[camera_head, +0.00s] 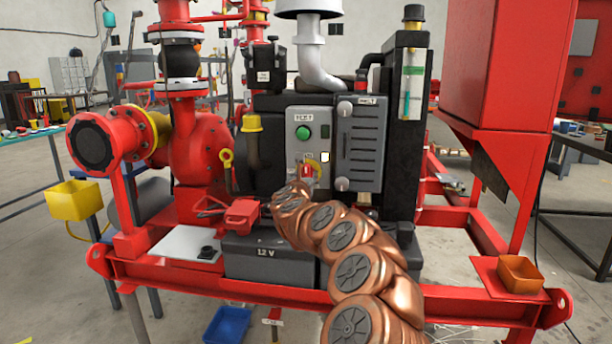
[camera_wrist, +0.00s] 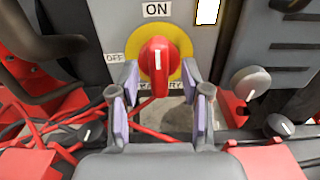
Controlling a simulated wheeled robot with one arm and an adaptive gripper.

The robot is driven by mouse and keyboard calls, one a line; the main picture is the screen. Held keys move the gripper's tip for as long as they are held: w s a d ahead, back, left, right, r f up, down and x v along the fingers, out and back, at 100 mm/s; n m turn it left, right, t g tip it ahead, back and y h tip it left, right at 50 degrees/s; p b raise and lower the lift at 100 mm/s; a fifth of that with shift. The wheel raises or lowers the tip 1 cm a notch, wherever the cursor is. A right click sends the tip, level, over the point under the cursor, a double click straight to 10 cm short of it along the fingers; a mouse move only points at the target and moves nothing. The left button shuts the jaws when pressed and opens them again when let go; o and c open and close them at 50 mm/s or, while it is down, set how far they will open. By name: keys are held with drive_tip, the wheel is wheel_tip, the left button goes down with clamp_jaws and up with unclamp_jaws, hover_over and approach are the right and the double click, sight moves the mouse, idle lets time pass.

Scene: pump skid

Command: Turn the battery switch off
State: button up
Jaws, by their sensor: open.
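The battery switch is a red knob (camera_wrist: 158,62) on a round yellow plate (camera_wrist: 181,76). Its white mark points up toward the ON label (camera_wrist: 157,9). An OFF label (camera_wrist: 115,58) is at the left of the plate. My gripper (camera_wrist: 159,80) is open, with one finger on each side of the knob's lower part. I see no clear contact with the knob. The label below the plate is partly hidden by my fingers. In the head view the red knob (camera_head: 307,170) shows on the grey panel, just beyond my arm's end.
A green button (camera_head: 302,132) is above the switch on the same panel. A grey finned unit with round knobs (camera_head: 358,145) is just to the right. A black 12 V battery (camera_head: 265,262) and a red clamp (camera_head: 243,213) are below. Red cables (camera_wrist: 45,130) lie at lower left.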

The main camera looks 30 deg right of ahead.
drive_tip(key=shift+x, duration=0.8)
drive_tip(key=shift+c, duration=0.2)
clamp_jaws()
